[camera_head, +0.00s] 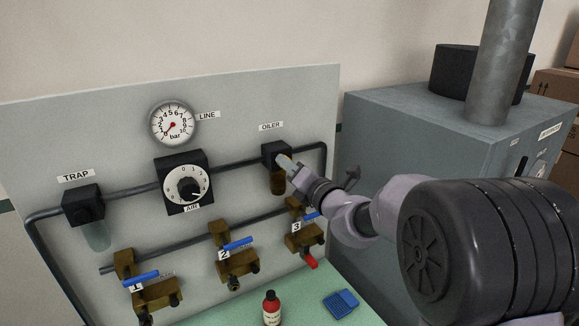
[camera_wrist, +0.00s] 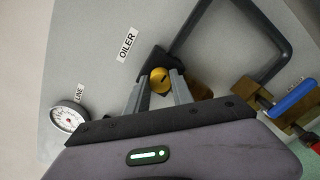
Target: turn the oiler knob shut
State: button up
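The oiler is a black block (camera_head: 270,149) on the pipe under the OILER label, with an amber bowl (camera_head: 278,185) below it. Its round brass knob (camera_wrist: 160,80) faces me in the wrist view and carries a dark mark. My gripper (camera_wrist: 160,84) is at the oiler, its two grey fingers apart on either side of the knob. I cannot tell whether the fingers touch the knob. In the head view my gripper (camera_head: 288,164) covers the knob.
The panel also holds a LINE gauge (camera_head: 173,124), an AIR regulator (camera_head: 184,182), the TRAP (camera_head: 84,205) and several brass valves with blue levers. Valve 3 (camera_head: 303,236) sits just below the oiler.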

jog(key=shift+f+n+b, duration=0.1)
jog(key=shift+n+b, duration=0.3)
grip_shut()
jog(key=n+b, duration=1.6)
jog(key=b, duration=0.2)
jog(key=shift+n, duration=0.4)
jog(key=shift+n+b, duration=0.3)
jog(key=shift+b, duration=0.1)
jog(key=o, duration=1.1)
grip_release()
jog(key=shift+s, duration=0.1)
